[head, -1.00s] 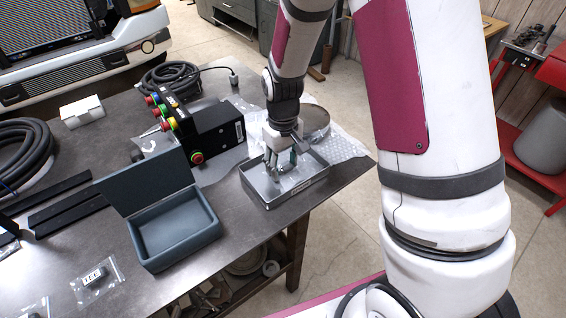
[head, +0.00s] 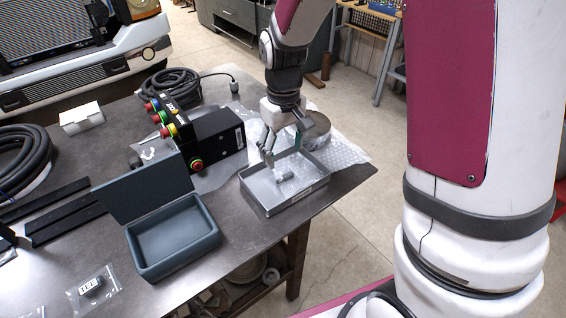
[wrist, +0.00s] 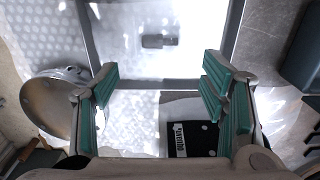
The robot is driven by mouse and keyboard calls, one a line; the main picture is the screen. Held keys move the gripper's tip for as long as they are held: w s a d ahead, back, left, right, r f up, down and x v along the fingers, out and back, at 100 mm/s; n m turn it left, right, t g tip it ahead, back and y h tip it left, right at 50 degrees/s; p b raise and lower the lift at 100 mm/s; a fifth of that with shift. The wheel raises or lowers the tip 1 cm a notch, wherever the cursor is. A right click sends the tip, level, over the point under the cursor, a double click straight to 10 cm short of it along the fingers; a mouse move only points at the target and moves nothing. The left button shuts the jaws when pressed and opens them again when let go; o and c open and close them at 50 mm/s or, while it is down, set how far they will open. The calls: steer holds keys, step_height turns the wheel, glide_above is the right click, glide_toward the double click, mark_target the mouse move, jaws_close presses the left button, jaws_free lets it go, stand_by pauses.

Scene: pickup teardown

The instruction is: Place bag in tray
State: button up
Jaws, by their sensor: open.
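The metal tray (head: 297,204) stands near the table's right corner. A small clear bag with a dark grey part (head: 284,177) lies inside it on the tray floor. The part also shows in the wrist view (wrist: 154,41), inside the tray rim (wrist: 150,84); the bag's clear film is hard to make out there. My gripper (head: 284,152) is above the tray, apart from the bag. Its green-padded fingers (wrist: 160,100) are spread wide with nothing between them.
An open dark box (head: 178,240) stands left of the tray. A black control box with coloured buttons (head: 205,140) is behind it. A round metal part (head: 316,130) sits on bubble wrap behind the tray. Another bagged part (head: 93,289) lies at front left.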

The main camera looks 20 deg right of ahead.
steer(key=s+d+r+m+t, duration=0.1)
steer(key=s+r, duration=0.3)
steer(key=r, duration=0.3)
steer(key=s+r+t, duration=0.1)
steer(key=s+r, duration=0.3)
steer(key=r, duration=0.3)
steer(key=s+d+r+m+t, duration=0.1)
steer(key=s+r, duration=0.4)
steer(key=s, duration=0.7)
steer(key=shift+s+m+t, duration=0.2)
steer(key=shift+m+t, duration=0.5)
steer(key=shift+t, duration=0.4)
steer(key=shift+d+r, duration=0.1)
steer(key=shift+c, duration=0.6)
